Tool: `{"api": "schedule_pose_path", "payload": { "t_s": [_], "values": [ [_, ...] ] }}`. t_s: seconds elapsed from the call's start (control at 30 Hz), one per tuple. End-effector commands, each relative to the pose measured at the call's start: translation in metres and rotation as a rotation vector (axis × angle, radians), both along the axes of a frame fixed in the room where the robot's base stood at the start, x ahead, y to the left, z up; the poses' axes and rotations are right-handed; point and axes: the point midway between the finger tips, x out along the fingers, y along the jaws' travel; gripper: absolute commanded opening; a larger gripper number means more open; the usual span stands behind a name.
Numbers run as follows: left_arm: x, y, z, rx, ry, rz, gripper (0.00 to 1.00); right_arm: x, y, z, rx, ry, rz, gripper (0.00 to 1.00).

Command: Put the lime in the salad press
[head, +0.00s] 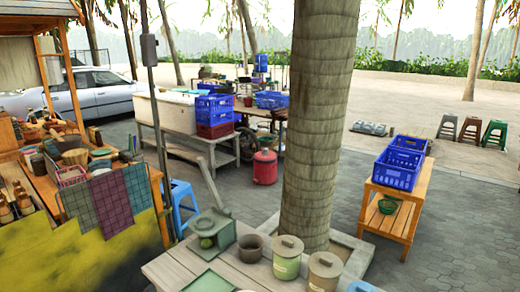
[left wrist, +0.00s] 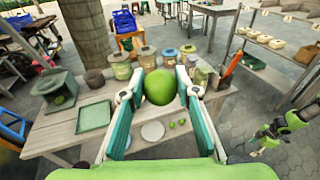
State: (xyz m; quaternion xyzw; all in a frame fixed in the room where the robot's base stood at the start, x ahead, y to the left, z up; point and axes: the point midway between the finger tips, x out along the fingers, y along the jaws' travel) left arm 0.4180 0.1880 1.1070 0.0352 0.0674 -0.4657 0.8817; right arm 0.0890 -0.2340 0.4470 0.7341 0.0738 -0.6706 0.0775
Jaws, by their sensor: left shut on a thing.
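The lime (left wrist: 160,87) is a round green fruit between the two fingers of my left gripper (left wrist: 160,90) in the left wrist view. The gripper is shut on it and holds it above the table. A green-grey, box-like stand with a round green part in it, apparently the salad press (left wrist: 54,90), stands at the left of the table, apart from the lime. It also shows at the table's far left corner in the head view (head: 211,230). What looks like my right gripper (left wrist: 265,143) is at the lower right of the left wrist view, too small to read its fingers.
On the wooden table (left wrist: 60,132) are a flat green tray (left wrist: 94,117), a clay mortar (head: 250,247), lidded jars (head: 287,258), a white plate (left wrist: 153,131) and small green fruits (left wrist: 181,122). A tree trunk (head: 320,120) rises just behind the table.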

Motion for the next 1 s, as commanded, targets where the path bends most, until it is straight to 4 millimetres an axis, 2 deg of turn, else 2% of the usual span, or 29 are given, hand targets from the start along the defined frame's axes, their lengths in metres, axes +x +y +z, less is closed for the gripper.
{"api": "schedule_pose_path", "payload": {
  "t_s": [0.17,0.4,0.8,0.83,0.87,1.0],
  "values": [
    [-0.002,-0.001,0.014,-0.007,-0.006,-0.019,0.08,0.002,0.000,0.000,0.000,-0.002,0.000,0.49],
    [-0.003,-0.001,0.015,-0.012,-0.006,-0.023,0.08,0.002,0.000,0.000,0.001,-0.003,0.000,0.49],
    [0.003,0.002,-0.009,-0.009,-0.001,0.028,0.08,0.001,0.000,0.000,-0.001,-0.002,0.000,0.49],
    [0.003,0.002,-0.021,-0.003,0.001,0.024,0.08,0.002,0.000,-0.011,-0.001,-0.002,0.000,0.49],
    [0.003,0.002,-0.024,-0.002,0.001,0.023,0.08,0.001,0.000,-0.015,-0.001,-0.002,0.000,0.49],
    [0.002,0.002,-0.029,-0.001,0.000,0.022,0.08,0.001,-0.001,-0.020,-0.002,-0.001,0.001,0.49]
  ]
}}
